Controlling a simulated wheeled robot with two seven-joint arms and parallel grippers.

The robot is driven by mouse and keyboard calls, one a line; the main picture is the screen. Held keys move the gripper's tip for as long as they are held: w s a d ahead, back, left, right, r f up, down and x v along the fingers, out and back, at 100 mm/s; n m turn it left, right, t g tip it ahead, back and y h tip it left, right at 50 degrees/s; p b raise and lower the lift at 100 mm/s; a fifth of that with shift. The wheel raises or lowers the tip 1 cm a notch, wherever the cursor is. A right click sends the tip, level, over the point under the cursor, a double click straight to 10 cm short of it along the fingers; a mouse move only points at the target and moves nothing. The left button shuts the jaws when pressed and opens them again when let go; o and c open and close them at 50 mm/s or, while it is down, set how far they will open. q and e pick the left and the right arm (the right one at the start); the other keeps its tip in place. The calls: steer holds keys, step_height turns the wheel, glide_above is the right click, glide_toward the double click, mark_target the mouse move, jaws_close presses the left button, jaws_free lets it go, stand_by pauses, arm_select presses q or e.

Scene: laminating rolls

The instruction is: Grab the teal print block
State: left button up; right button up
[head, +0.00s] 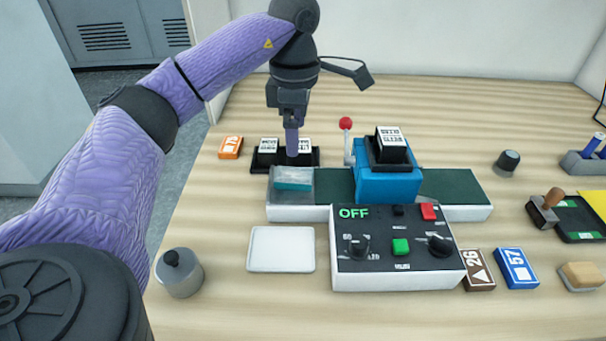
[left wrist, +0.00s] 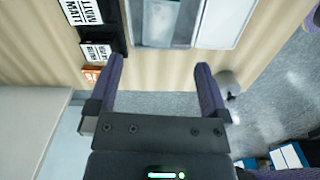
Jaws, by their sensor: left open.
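The teal print block (head: 293,180) lies in the shallow grey metal tray (head: 305,198) at the left end of the green-topped machine bed. My left gripper (head: 292,148) points down above the black rack, just behind the teal block in the head view, and is apart from the block. In the left wrist view the two purple fingers (left wrist: 156,78) are spread with nothing between them. The metal tray (left wrist: 163,40) shows at the top of that view; I cannot clearly make out the teal block there. My right gripper is not in view.
A black rack (head: 262,166) with white lettered blocks stands behind the tray, beside an orange block (head: 231,147). A blue press (head: 388,184) with a red-knobbed lever (head: 346,125) stands right of the tray. A white plate (head: 281,249) and control box (head: 395,270) are in front.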

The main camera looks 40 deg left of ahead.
mark_target(294, 175)
arm_select(q)
steer(key=f+b, duration=0.1)
steer(key=f, duration=0.2)
steer(key=f+b, duration=0.1)
steer(key=f, duration=0.2)
steer(key=f+b, duration=0.1)
steer(key=f, duration=0.2)
steer(key=shift+s+a+f, duration=0.1)
steer(key=shift+a+f, duration=0.15)
steer(key=shift+f, duration=0.1)
steer(key=shift+r, duration=0.1)
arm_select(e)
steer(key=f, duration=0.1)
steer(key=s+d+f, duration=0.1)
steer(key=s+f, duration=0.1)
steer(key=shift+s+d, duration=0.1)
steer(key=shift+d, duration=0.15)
arm_select(q)
steer(key=c, duration=1.2)
steer(key=shift+c, duration=0.3)
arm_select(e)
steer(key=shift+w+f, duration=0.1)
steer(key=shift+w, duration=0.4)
